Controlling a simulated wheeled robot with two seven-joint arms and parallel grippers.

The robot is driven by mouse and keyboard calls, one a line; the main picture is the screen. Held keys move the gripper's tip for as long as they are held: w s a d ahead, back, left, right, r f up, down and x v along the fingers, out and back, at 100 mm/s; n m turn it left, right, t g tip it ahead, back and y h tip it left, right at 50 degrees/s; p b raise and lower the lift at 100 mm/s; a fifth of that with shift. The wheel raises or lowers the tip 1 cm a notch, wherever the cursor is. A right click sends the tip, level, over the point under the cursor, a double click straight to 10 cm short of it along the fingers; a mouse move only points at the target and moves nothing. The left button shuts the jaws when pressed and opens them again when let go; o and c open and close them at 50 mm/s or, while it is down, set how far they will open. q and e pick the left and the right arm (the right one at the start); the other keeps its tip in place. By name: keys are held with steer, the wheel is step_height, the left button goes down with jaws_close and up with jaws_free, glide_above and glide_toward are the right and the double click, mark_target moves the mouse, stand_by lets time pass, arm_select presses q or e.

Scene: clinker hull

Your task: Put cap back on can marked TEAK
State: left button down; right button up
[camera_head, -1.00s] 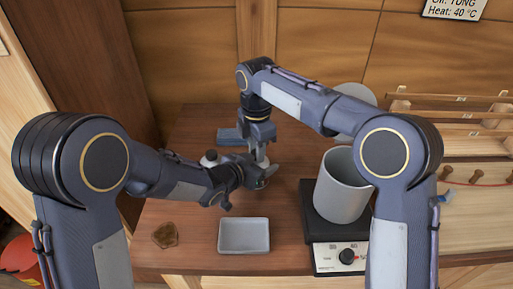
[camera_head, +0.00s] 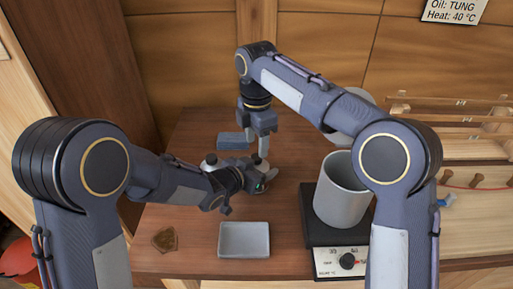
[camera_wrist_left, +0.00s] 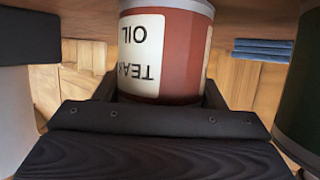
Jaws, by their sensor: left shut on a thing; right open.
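The can marked TEAK (camera_wrist_left: 165,55) is red-brown with a cream label that reads upside down in the left wrist view. My left gripper (camera_head: 258,184) is shut around its side; it also shows as dark jaws in the left wrist view (camera_wrist_left: 160,112). In the head view, the can is largely hidden by my gripper and arm. My right gripper (camera_head: 262,142) points down just above and behind the left one, open. I cannot make out a cap, or whether anything sits between the right fingers.
A grey tray (camera_head: 244,252) and a brown lump (camera_head: 165,239) lie at the front. A grey pot (camera_head: 342,198) stands on a hotplate (camera_head: 340,262) at the right. A dark green can (camera_wrist_left: 299,110) is close beside the held can.

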mark_target(257, 156)
steer(key=shift+r, duration=0.15)
steer(key=shift+c, duration=0.2)
steer(key=shift+a+r+n, duration=0.2)
steer(key=shift+r+n, duration=0.55)
steer(key=shift+n, duration=0.05)
steer(key=shift+d+r+n, duration=0.2)
steer(key=shift+r+n, duration=0.6)
steer(key=shift+r, duration=0.2)
steer(key=shift+f, duration=0.1)
steer(key=shift+f, duration=3.95)
steer(key=shift+c, duration=0.5)
steer(key=c, duration=0.9)
steer(key=m, duration=0.3)
